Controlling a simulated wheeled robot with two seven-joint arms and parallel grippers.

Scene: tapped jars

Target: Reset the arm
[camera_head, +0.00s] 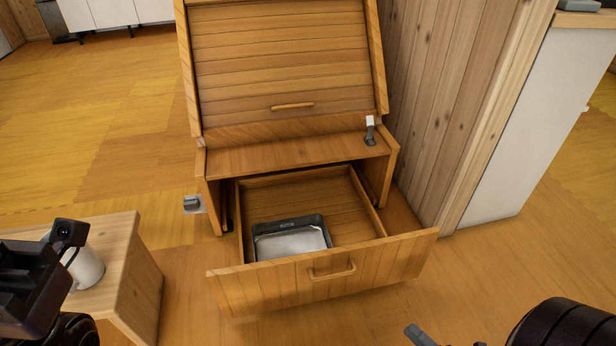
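My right gripper (424,336) shows only in part at the bottom edge, right of centre. A grey finger piece and a small dark tip show there, beside the black round part of my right arm (565,325). The frame edge cuts off the rest, so its opening is unclear; no held object shows. My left arm's black end (30,290) is at the left edge, with a small camera on it, over a low wooden table (130,270). Its fingers cannot be made out. A white mug (87,268) stands on that table, partly hidden behind my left arm's end.
A wooden cabinet (290,155) stands in the middle with its slatted lid raised. Its lower drawer (395,262) is pulled out and holds a dark-rimmed tray (290,242). A wood-plank wall (445,100) and white counter (530,130) are at right.

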